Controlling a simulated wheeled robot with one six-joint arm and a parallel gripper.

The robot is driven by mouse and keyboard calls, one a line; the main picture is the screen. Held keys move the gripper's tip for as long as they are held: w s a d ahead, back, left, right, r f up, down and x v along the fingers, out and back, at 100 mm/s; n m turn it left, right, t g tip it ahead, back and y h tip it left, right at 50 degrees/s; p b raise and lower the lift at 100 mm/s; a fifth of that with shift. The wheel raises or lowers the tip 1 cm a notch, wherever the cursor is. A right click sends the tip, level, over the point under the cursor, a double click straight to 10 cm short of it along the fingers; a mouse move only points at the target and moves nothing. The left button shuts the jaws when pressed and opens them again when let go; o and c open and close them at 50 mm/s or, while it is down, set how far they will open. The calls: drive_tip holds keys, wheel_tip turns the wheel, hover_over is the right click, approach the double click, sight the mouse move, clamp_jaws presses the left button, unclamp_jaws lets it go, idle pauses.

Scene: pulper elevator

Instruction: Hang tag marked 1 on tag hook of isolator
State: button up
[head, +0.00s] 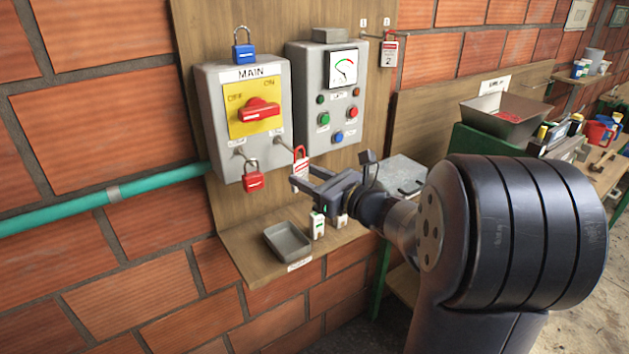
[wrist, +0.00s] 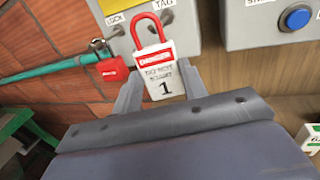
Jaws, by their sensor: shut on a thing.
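My gripper (head: 304,182) is shut on the tag marked 1 (wrist: 160,74), a white tag with a red "DANGER" band and a red loop on top. The tag also shows in the head view (head: 300,170), upright at the lower right of the isolator (head: 212,115). The isolator is a grey box marked MAIN with a red rotary handle (head: 258,108) on a yellow plate. The tag hook (head: 284,144) sticks out at its lower right, near the loop. I cannot tell whether the loop is around the hook. A red padlock (head: 253,181) hangs on the lock hook at left.
A control box (head: 345,95) with a gauge and buttons stands right of the isolator. A blue padlock (head: 243,52) sits on top. Another tag (head: 389,54) hangs on a hook behind.

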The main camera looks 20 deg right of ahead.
sight(305, 177)
drive_tip(key=shift+w+a, duration=0.25)
drive_tip(key=shift+w, duration=0.5)
drive_tip(key=shift+w+a+f+b, duration=0.2)
drive_tip(key=shift+w+f+b, duration=0.35)
drive_tip(key=shift+w+b, duration=0.1)
drive_tip(key=o, duration=1.4)
drive_tip(key=b+v, duration=0.2)
drive_tip(key=v, duration=0.8)
drive_tip(key=shift+s+d, duration=0.15)
drive_tip(key=shift+s, duration=0.15)
drive_tip(key=shift+w, duration=0.1)
